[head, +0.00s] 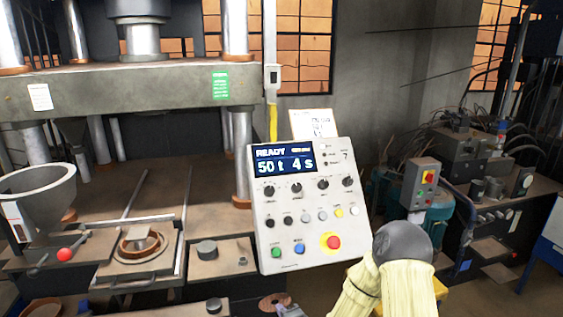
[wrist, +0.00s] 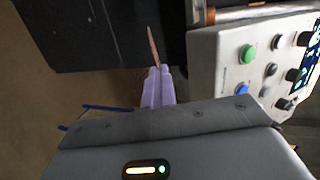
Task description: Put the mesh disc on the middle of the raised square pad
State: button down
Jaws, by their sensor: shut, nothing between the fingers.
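My gripper (wrist: 157,72) is shut in the wrist view. A thin reddish-brown piece (wrist: 153,46), seen nearly edge-on, stands just beyond its fingertips. In the head view a flat brown disc with a centre hole (head: 274,301) shows at the bottom edge, directly beside my gripper tip (head: 285,309). Its face is too small to tell whether it is mesh. I cannot make out for sure which surface is the raised square pad.
A control panel (head: 300,245) with a lit display stands right of the press bed (head: 160,205). A brown ring (head: 139,244) sits on a frame at left, near a grey funnel (head: 40,190). A flat plate with a dark knob (head: 207,248) lies between ring and panel.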

jog(key=d+f+m+h, duration=0.2)
jog(key=d+f+h, duration=0.1)
jog(key=d+f, duration=0.2)
jog(key=s+d+f+m+t+h, duration=0.1)
jog(key=d+f, duration=0.4)
jog(key=d, duration=0.5)
jog(key=shift+m+h, duration=0.8)
jog(key=shift+h, duration=0.1)
jog(key=shift+f, duration=0.1)
jog(key=s+f, duration=0.4)
jog(key=f, duration=0.1)
jog(key=shift+s+f, duration=0.2)
